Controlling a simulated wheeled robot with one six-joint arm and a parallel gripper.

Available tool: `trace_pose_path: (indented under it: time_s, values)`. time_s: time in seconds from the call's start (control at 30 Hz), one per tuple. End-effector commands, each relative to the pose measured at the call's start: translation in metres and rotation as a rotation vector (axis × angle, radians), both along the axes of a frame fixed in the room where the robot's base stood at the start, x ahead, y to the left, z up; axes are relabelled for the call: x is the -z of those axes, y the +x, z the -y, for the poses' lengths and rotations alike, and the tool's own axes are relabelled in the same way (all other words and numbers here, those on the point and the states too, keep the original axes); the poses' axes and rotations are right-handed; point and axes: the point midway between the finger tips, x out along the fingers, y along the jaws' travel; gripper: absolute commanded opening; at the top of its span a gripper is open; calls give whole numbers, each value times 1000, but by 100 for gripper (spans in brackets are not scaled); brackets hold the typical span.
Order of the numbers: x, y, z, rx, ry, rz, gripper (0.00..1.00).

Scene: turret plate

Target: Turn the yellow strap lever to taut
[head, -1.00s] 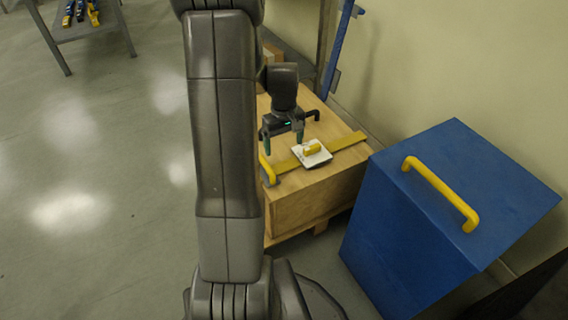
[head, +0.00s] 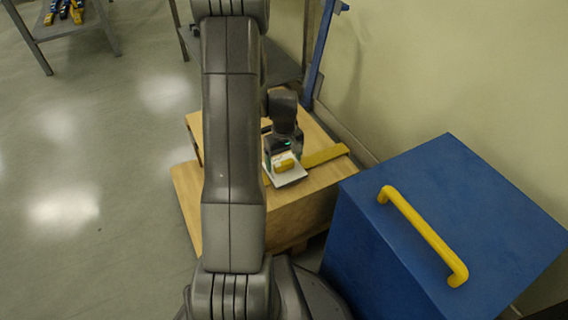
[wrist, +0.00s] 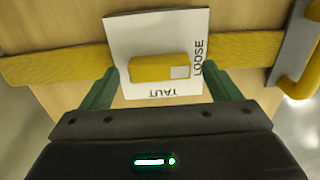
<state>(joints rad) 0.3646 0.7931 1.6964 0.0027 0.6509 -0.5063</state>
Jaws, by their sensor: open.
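The yellow strap lever (wrist: 160,67) lies across the middle of a white plate (wrist: 130,33) marked TAUT and LOOSE. In the wrist view the lever's pale end patch faces the LOOSE word at the right, while TAUT is along the plate's near edge. My gripper (wrist: 161,82) is open, its green fingertips apart at the lever's left and right ends, with gaps to it. Whether the fingertips are down at lever height is unclear. In the head view the lever (head: 284,163) and plate (head: 292,179) show just below my gripper.
A yellow strap (head: 325,156) runs across the wooden crate (head: 310,212) under the plate. A grey fitting (wrist: 292,45) with a yellow handle is at the right in the wrist view. A blue box (head: 450,215) with a yellow handle stands close at right.

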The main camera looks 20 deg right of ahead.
Motion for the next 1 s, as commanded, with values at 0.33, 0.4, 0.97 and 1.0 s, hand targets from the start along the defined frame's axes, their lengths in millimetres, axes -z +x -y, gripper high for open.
trace_pose_path:
  time_s: [0.33, 0.4, 0.97, 1.0]
  values:
    - [7, 0, 0, 0, 0, 0, 84]
    - [7, 0, 0, 0, 0, 0, 80]
    - [6, 0, 0, 43, 0, -1, 39]
    - [6, 0, 0, 58, 0, -2, 39]
